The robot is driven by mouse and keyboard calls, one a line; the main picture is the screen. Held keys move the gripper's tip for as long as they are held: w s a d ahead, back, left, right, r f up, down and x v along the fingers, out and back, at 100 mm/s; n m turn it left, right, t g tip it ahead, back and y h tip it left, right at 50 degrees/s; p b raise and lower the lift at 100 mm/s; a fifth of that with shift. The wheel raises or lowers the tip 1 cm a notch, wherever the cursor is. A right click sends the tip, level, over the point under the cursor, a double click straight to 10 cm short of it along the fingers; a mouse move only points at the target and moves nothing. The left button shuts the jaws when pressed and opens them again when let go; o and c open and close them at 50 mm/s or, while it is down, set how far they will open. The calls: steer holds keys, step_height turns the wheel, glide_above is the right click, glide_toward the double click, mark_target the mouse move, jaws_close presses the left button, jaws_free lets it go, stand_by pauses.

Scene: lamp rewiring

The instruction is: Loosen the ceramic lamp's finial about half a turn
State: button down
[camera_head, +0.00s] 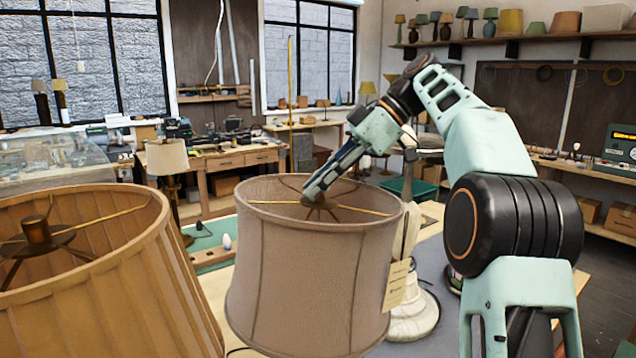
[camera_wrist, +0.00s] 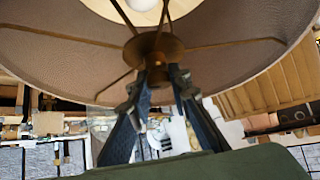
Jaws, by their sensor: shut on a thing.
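A lamp with a taupe drum shade (camera_head: 300,270) stands in the middle of the head view. Its body is hidden behind the shade, so I cannot see whether it is ceramic. My gripper (camera_head: 313,194) reaches down into the open top of this shade, at the hub where the spokes meet. In the wrist view my gripper (camera_wrist: 160,80) has its two fingers shut on the finial, a small dark knob (camera_wrist: 157,73) at the centre of the brass hub. The shade's inside (camera_wrist: 225,65) and spokes surround the hub. The finial is hidden by the fingers in the head view.
A pleated tan shade (camera_head: 120,270) with a dark finial (camera_head: 37,229) stands close on the left. A pale lamp base (camera_head: 415,315) stands just right of the taupe shade, where a paper tag (camera_head: 398,285) hangs. A white bulb (camera_head: 227,242) is in a wooden block behind.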

steer(key=shift+d+f+n+g, duration=0.15)
steer(key=shift+n+g, duration=0.25)
steer(key=shift+n, duration=0.2)
stand_by(0.3)
steer(key=c, duration=1.8)
jaws_free()
steer(key=shift+o, duration=0.2)
steer(key=shift+m+t, duration=0.3)
steer(key=shift+m, duration=0.1)
